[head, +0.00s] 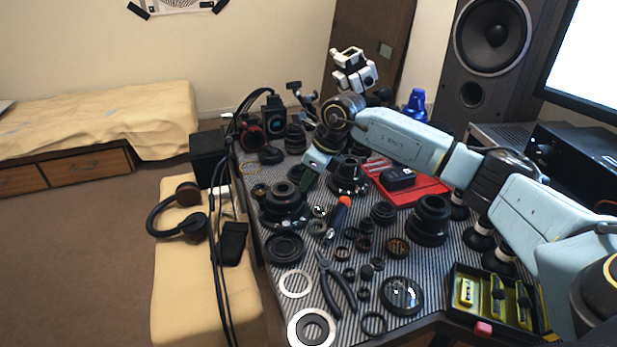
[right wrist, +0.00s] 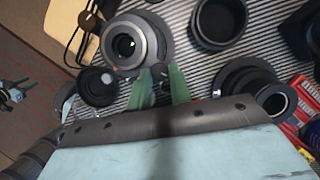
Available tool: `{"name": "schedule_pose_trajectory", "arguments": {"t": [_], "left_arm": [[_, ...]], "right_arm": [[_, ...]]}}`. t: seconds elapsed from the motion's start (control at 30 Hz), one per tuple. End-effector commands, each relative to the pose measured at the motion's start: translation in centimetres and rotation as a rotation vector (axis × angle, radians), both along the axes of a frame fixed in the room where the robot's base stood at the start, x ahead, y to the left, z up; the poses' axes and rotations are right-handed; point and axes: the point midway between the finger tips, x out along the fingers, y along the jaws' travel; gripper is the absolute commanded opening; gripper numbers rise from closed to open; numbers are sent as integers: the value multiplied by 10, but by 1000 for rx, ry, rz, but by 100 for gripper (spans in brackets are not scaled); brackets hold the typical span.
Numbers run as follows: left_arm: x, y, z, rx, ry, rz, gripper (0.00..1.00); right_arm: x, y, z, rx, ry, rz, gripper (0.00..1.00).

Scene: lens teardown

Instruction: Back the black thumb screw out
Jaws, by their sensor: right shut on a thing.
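My right gripper (head: 305,184) comes down over the left middle of the striped table in the head view. In the right wrist view its green fingers (right wrist: 162,82) are closed around a small dark piece, which looks like the black thumb screw (right wrist: 160,71). The screw sits by the lower right rim of a dark lens barrel (right wrist: 154,30). I cannot tell how far the screw is in its hole. In the head view a dark lens (head: 283,203) stands just below the gripper, and the screw is hidden. My left gripper is not seen.
A black lens part (right wrist: 97,86) is left of the fingers and a dark cup-shaped part (right wrist: 218,24) lies to the upper right. Pliers (head: 335,284), an orange-tipped screwdriver (head: 338,214), a red tray (head: 431,187) and several rings crowd the table. Black cables (head: 213,240) hang at the left edge.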

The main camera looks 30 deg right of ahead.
Motion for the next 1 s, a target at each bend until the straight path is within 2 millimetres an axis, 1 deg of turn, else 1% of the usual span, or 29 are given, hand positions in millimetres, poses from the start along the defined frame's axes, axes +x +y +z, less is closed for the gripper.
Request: {"name": "schedule_pose_trajectory", "arguments": {"t": [0.17, 0.27, 0.47, 0.7, 0.87, 0.93, 1.0], "left_arm": [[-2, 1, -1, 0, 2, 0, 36], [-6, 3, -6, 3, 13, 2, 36], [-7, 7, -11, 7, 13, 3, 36], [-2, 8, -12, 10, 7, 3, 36], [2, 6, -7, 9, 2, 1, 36], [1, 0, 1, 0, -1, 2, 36], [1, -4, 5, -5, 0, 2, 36]], "right_arm": [[1, -1, 0, 1, 1, 69, 0], [1, -1, 1, 1, 1, 133, 0], [3, -3, 1, 1, 1, 304, 0], [5, -4, 0, 1, 1, 533, 0], [7, -4, 0, 1, 0, 681, 0], [7, -4, 0, 1, -1, 744, 0], [8, -4, -1, 1, 0, 802, 0]]}}
